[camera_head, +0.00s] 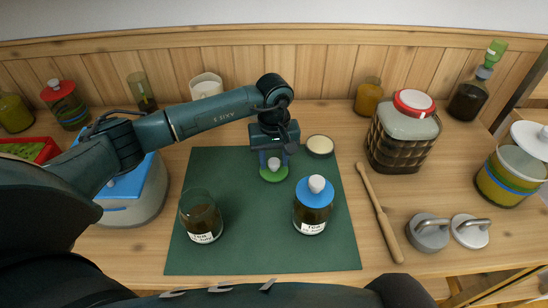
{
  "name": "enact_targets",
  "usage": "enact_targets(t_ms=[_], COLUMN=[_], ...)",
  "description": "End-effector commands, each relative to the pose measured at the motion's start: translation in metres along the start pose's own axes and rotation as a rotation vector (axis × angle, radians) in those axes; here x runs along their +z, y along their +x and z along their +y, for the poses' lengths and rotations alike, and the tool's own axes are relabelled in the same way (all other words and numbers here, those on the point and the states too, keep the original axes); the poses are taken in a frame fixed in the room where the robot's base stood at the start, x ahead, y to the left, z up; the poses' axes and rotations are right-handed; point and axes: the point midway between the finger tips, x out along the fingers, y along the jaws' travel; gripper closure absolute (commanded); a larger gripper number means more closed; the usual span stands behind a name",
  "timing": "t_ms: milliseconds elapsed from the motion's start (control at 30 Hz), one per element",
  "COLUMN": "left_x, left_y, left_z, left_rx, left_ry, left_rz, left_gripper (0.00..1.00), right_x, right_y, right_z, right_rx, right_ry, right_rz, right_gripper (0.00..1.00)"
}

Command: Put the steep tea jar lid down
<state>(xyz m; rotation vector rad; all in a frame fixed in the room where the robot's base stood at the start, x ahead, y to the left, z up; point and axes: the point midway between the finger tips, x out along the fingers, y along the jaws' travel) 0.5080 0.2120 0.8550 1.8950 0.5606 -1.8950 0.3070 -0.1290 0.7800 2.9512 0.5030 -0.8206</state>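The green lid (273,177) with a pale knob is at the upper middle of the green mat. My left gripper (274,160) points down over it, with its fingers close on both sides of the knob. I cannot tell whether the lid touches the mat or is just above it. An open glass jar (202,220) with dark contents and a tea label stands at the mat's left. A second tea jar (312,218), with a blue lid (315,194) and pale knob, stands upright at the mat's right. My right gripper is out of view.
The green mat (250,250) is clear between the jars. A round cream-topped item (320,145) sits at its upper right edge. A wooden rolling pin (380,213), two handled weights (428,233) and a red-lidded jar (403,135) stand right. A blue-lidded container (135,200) is left.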

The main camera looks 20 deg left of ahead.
Motion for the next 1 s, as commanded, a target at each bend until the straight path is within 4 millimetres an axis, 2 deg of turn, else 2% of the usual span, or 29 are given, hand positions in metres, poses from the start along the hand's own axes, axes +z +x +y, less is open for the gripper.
enact_targets(t_ms=[33,133,367,500,1000], left_x=[0.000,0.000,0.000,-0.001,-0.001], left_y=[0.000,0.000,-0.001,-0.009,-0.106], left_z=[0.000,0.000,0.000,0.000,0.000], left_rx=[0.000,0.000,0.000,0.001,0.001], left_ry=[0.000,0.000,0.000,0.000,-0.001], left_rz=[0.000,0.000,0.000,0.002,0.004], left_gripper=[0.57,0.49,0.49,0.49,0.49], right_x=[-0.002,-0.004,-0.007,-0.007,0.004], right_y=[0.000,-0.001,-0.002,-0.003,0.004], right_z=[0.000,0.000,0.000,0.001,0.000], right_rx=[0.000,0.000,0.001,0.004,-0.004], right_ry=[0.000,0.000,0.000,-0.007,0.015], right_rz=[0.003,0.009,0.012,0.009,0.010], right_gripper=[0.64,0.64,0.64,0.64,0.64])
